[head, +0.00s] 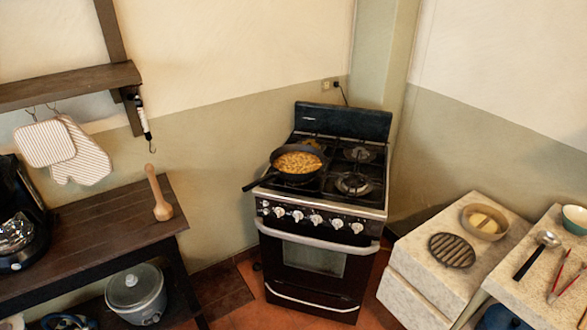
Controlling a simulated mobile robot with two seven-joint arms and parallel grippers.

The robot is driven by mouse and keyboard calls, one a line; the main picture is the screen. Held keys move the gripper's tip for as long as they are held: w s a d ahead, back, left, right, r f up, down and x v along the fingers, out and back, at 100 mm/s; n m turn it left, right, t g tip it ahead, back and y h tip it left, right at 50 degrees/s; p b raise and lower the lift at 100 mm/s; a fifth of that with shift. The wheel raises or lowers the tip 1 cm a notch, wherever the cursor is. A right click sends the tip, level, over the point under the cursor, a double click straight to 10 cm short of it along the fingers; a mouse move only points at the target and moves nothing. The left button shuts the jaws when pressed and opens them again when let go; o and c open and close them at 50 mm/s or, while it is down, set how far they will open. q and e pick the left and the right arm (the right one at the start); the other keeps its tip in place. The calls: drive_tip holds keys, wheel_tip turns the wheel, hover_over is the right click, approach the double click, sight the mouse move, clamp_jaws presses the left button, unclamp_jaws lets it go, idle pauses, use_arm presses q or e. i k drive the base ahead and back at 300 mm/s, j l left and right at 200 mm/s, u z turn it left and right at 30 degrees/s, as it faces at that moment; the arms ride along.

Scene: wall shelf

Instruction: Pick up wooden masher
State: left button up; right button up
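The wooden masher (157,192) is light brown, with a long thin handle and a thick rounded head. In the head view it is at the left, near the right end of the dark wooden table (100,215). Its head rests on the tabletop and its handle points up, leaning slightly left in the picture. Nothing touches or covers it. Neither of my grippers can be made out in this view.
A black appliance (20,220) stands left on the table. A wall shelf (70,84) with hanging mitts (82,152) is above. A stove (320,215) with a pan of food (298,162) stands centre. Stone counters (430,268) are right. The tabletop around the masher is clear.

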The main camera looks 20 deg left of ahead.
sight(163, 211)
drive_tip(key=u, duration=1.45)
